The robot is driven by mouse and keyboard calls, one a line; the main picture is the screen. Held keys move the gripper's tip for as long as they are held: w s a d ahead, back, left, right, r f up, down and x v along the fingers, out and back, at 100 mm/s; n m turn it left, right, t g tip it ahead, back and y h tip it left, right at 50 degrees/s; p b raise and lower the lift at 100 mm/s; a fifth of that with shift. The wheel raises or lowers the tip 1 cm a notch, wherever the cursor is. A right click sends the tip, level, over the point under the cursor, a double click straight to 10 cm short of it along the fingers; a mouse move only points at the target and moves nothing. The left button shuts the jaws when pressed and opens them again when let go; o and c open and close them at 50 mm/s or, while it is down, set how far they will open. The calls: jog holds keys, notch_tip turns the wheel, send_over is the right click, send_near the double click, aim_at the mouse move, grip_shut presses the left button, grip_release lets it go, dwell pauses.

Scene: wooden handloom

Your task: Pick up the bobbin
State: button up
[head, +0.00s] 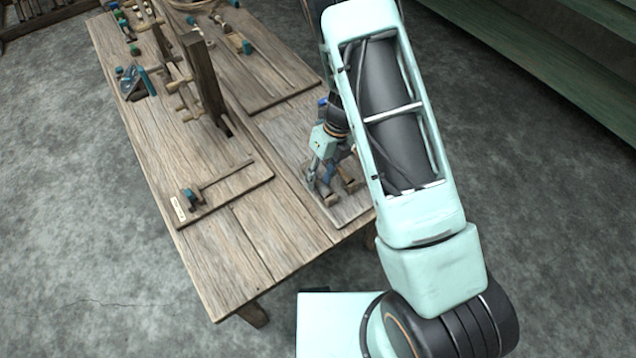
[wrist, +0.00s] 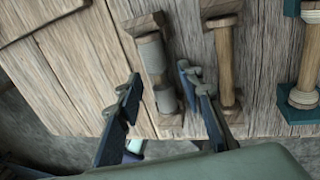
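A wooden bobbin wound with grey thread (wrist: 152,58) lies on the wooden board, lengthwise in the wrist view. My gripper (wrist: 159,77) is open, with one dark finger on each side of this bobbin's line. I cannot tell how far above it the fingertips are, and no contact shows. A bare wooden bobbin (wrist: 224,62) lies just right of the right finger. A bobbin with teal ends (wrist: 307,72) is at the right edge. In the head view my gripper (head: 320,178) is low over the board's near end, beside wooden bobbins (head: 349,184) partly hidden by my arm.
The bobbins' board (head: 290,130) rests on the right side of the wooden table (head: 235,255). An upright wooden frame (head: 205,80) stands left of my gripper. A small board with a teal-ended piece (head: 190,200) lies front left. The table's front is clear.

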grip_shut()
jog(key=shift+r, duration=0.1)
